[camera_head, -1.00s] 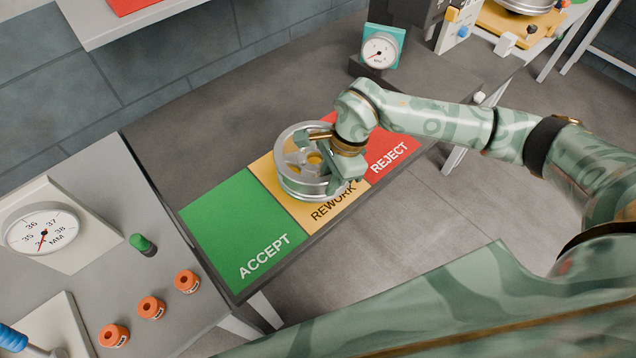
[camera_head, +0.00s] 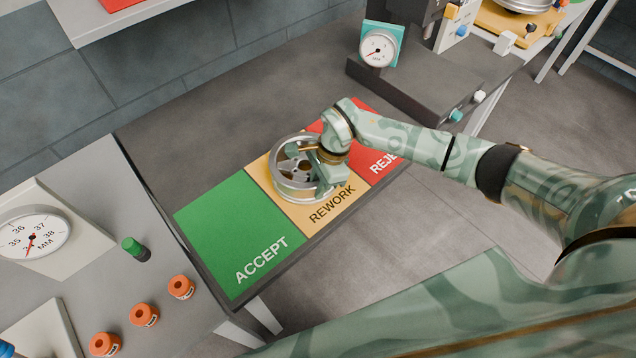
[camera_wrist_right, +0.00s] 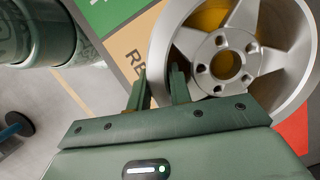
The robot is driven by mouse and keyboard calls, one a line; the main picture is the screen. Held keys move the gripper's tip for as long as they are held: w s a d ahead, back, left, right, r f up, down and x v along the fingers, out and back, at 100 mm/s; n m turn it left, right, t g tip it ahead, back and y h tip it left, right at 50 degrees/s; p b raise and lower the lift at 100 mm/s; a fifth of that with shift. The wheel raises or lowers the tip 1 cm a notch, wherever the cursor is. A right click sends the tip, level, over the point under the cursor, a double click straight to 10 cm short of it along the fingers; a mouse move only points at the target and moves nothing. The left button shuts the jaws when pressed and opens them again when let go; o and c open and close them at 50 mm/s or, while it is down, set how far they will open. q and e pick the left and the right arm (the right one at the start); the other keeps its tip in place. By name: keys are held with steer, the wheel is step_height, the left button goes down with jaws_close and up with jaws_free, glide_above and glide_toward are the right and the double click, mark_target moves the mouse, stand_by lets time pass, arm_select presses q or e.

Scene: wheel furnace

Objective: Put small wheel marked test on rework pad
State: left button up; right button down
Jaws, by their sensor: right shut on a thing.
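The small silver spoked wheel (camera_head: 282,190) is over the yellow rework pad (camera_head: 335,208), between the green and red pads, and looks level. It sits at or just above the pad; I cannot tell if it touches. No "test" mark is readable. My right gripper (camera_head: 318,168) is shut on the wheel's rim on its right side. In the right wrist view the two fingers (camera_wrist_right: 162,88) pinch the rim, and the wheel's spokes and hub (camera_wrist_right: 226,64) fill the upper right, with yellow showing through a gap. My left gripper is not in view.
The green accept pad (camera_head: 235,230) lies left and the red reject pad (camera_head: 375,130) right, partly behind my arm. A dial gauge (camera_head: 379,48) stands behind. Orange-capped pieces (camera_head: 144,315) and a large dial (camera_head: 32,232) are on the left table. Bare grey bench lies behind the pads.

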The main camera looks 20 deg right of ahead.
steer(key=c, duration=1.3)
jaws_free()
steer(key=shift+f, duration=0.1)
steer(key=shift+r, duration=0.25)
steer(key=p+v, duration=0.1)
steer(key=v, duration=1)
steer(key=shift+s+d+r+p, duration=0.1)
steer(key=shift+r+p, duration=0.2)
steer(key=shift+r, duration=0.05)
